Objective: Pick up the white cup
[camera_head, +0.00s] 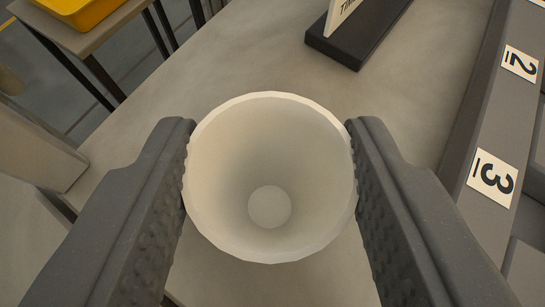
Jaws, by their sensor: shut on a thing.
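The white cup (270,170) is in the middle of the view, its open mouth facing the camera and its round inner bottom showing. It looks empty. My gripper (270,165) has one dark, bumpy finger on each side of the cup. Both fingers press against its outer wall, so the gripper is shut on it. The cup's outside and underside are hidden, so I cannot tell whether it touches the surface below.
A grey-beige tabletop (250,50) lies beneath. A black stand with a white sign (345,45) is at the top. A dark rack with number labels 2 (520,63) and 3 (492,178) runs along the right. A yellow bin (82,10) sits on a side table at upper left.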

